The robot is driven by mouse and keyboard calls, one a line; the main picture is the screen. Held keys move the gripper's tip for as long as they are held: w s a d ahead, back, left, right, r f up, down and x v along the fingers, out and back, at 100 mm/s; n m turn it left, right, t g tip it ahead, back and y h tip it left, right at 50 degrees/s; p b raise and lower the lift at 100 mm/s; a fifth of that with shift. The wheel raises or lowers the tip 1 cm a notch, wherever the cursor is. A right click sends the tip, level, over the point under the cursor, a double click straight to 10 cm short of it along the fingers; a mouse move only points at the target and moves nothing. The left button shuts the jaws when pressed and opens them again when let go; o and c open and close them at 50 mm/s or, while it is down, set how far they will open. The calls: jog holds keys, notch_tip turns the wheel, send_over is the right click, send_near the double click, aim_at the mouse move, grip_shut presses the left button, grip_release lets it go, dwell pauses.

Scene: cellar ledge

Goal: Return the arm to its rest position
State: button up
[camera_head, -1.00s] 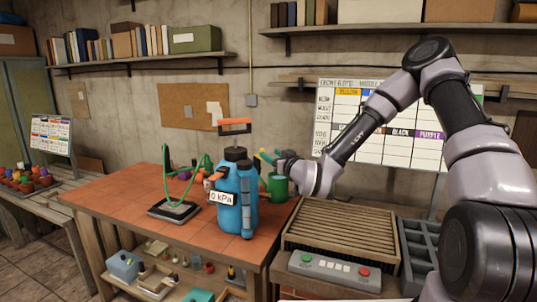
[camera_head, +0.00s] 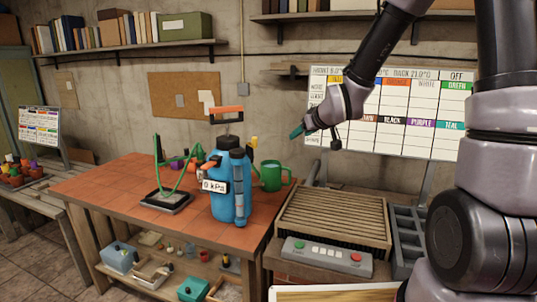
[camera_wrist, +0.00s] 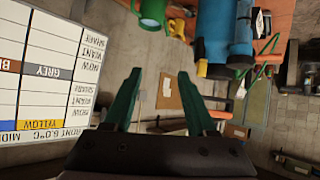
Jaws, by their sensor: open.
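My gripper (camera_head: 298,131) is raised above the bench's right end, in front of the whiteboard's left edge. In the wrist view my gripper (camera_wrist: 158,76) shows two green fingers spread apart with nothing between them. My arm bends up out of the top of the head view. The blue pressure tank (camera_head: 228,188), with an orange handle and a "0 kPa" label, stands on the tiled bench. A green mug (camera_head: 271,176) stands to its right, below my gripper and apart from it.
A slatted rack (camera_head: 333,219) and button panel (camera_head: 325,255) are at right. The whiteboard (camera_head: 440,130) stands behind my arm. A shelf (camera_head: 130,58) runs along the wall.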

jog(key=s+d+r+m+g+h, duration=0.25)
jog(key=s+d+r+m, duration=0.25)
jog(key=s+d+r, duration=0.7)
jog(key=s+d+r+m+g, duration=0.1)
jog(key=s+m, duration=0.3)
jog(key=s, duration=1)
jog(key=shift+s+d+r, duration=0.2)
jog(key=shift+d+r, duration=0.4)
jog(key=shift+r, duration=0.1)
jog(key=shift+y, duration=0.25)
